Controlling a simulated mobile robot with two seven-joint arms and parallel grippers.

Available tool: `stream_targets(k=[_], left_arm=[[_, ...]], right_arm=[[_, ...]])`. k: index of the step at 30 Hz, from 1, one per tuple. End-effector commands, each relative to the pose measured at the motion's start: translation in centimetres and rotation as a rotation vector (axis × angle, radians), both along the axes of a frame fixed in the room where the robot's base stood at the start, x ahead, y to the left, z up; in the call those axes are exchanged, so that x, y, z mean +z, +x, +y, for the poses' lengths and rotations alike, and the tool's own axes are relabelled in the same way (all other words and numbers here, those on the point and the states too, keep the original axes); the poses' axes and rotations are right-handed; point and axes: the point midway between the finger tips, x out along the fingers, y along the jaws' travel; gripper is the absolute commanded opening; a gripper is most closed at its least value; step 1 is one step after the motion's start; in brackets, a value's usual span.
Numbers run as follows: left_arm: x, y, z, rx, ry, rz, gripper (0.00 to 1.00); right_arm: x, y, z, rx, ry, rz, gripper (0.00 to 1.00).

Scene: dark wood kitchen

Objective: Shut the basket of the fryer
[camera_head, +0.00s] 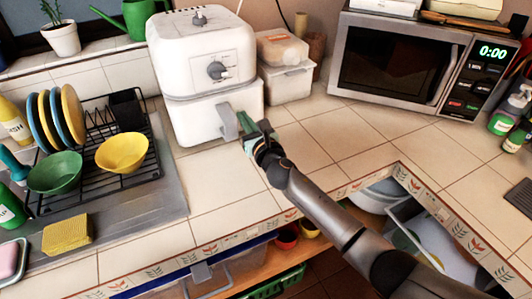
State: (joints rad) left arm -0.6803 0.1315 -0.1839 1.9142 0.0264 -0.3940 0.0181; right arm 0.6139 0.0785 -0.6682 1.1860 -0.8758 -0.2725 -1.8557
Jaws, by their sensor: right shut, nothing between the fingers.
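The white fryer (196,50) stands on the tiled counter against the wall, with a dial on its front. Its basket (194,121) is the lower white part, with a grey handle (228,122) at the front. The basket looks flush or nearly flush with the body; I cannot tell whether a small gap is left. My right gripper (249,128) is shut and empty at the right side of the handle, close to or touching it. It hides part of the basket front. My left gripper is not in view.
A dish rack (105,180) with plates and bowls stands left of the fryer. The counter (215,200) in front of the fryer is clear. An open drawer shows below right.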

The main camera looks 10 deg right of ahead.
Motion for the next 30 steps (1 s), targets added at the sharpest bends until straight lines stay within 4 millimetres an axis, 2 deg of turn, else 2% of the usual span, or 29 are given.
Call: stream_targets(k=[9, 23, 30], left_arm=[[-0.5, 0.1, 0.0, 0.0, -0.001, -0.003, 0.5], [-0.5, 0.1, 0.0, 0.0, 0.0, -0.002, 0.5], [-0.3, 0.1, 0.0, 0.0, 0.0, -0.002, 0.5]], right_arm=[[0.0, 1.1, 0.3, 0.0, 0.0, 0.001, 0.0], [0.4, 1.3, 0.3, -0.002, 0.003, -0.004, 0.0], [0.4, 1.4, -0.5, -0.002, 0.002, -0.004, 0.0]])
